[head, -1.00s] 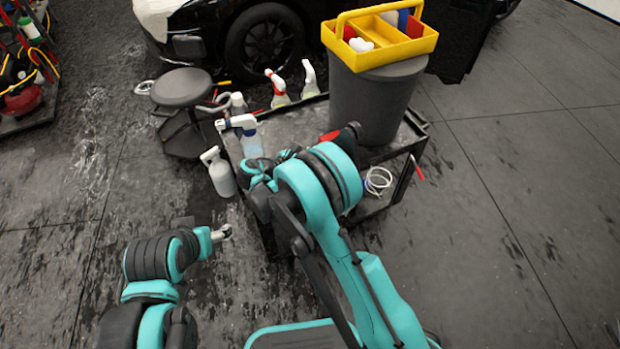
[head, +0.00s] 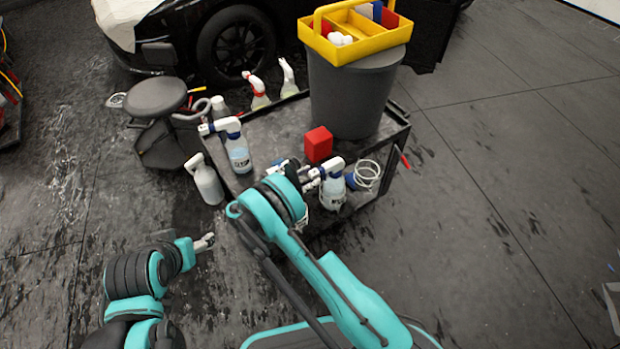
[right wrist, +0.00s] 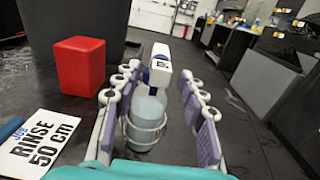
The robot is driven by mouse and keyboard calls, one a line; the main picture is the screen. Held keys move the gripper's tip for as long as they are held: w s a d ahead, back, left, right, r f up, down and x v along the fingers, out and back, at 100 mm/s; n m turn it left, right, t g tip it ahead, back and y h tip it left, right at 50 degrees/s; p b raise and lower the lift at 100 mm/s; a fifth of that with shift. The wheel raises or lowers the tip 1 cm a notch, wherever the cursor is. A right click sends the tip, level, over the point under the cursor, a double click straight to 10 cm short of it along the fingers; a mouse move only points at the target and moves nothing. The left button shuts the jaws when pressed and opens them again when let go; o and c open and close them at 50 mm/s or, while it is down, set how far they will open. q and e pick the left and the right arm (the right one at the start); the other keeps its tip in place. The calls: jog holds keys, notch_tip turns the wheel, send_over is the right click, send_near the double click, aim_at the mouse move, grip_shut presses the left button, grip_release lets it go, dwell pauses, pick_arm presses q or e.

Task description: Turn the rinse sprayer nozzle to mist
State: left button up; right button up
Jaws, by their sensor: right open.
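A spray bottle (head: 332,194) with a white and blue spray head stands at the front edge of the black cart. In the right wrist view the bottle (right wrist: 147,108) is upright, with a wire ring around its body and its white head (right wrist: 160,66) on top. My right gripper (head: 308,178) is open beside it. In the right wrist view its fingers (right wrist: 160,108) lie on both sides of the bottle, not closed on it. A card (right wrist: 40,143) reading "JOB RINSE 50 CM" is at the left. My left gripper (head: 206,242) is low, left of the cart; its opening is unclear.
A similar blue-and-white sprayer (head: 238,158) stands at the cart's left. A red block (head: 318,144), a grey bin (head: 355,95) with a yellow caddy (head: 318,44), and a white coil (head: 367,175) are close by. A stool (head: 156,97) stands left.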

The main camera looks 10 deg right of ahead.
jog(key=shift+w+d, duration=0.2)
jog(key=shift+d, duration=0.4)
jog(key=shift+c, duration=0.3)
grip_shut()
